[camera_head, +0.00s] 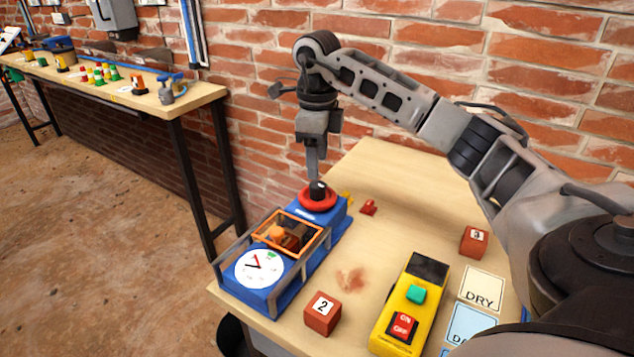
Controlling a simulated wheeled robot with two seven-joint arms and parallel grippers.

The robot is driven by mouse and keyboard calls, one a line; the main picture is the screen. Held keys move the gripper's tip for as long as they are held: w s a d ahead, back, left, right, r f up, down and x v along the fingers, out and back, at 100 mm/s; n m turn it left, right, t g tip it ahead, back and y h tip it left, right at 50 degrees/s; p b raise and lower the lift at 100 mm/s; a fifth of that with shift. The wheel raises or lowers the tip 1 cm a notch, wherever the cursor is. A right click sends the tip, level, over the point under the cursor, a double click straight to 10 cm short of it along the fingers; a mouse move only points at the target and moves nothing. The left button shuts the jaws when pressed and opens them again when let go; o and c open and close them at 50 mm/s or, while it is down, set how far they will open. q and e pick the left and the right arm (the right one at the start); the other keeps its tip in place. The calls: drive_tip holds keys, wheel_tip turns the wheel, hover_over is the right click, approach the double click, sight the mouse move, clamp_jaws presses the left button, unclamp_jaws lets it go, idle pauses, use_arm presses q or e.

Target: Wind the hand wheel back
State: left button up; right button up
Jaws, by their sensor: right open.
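The hand wheel (318,201) is a red ring with a dark hub, on top of the far end of a blue machine (262,299). The machine stands at the left edge of the near wooden table and carries a white dial (259,268) with a red pointer and an orange frame (290,231). My right gripper (314,176) points down right above the wheel's hub. It is open, and its fingers look edge-on. I cannot tell whether the fingertips touch the hub. My left gripper is not in view.
On the table are a yellow control box (408,306) with ON and OFF buttons, a red block marked 2 (322,314), another red block (474,242) and a DRY card (482,289). A brick wall (400,50) stands close behind. A second table (195,95) with small parts is at the left.

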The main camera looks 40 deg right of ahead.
sight(317, 184)
wheel_tip(317, 184, down, 6)
drive_tip(key=shift+r, duration=0.1)
drive_tip(key=c, duration=1)
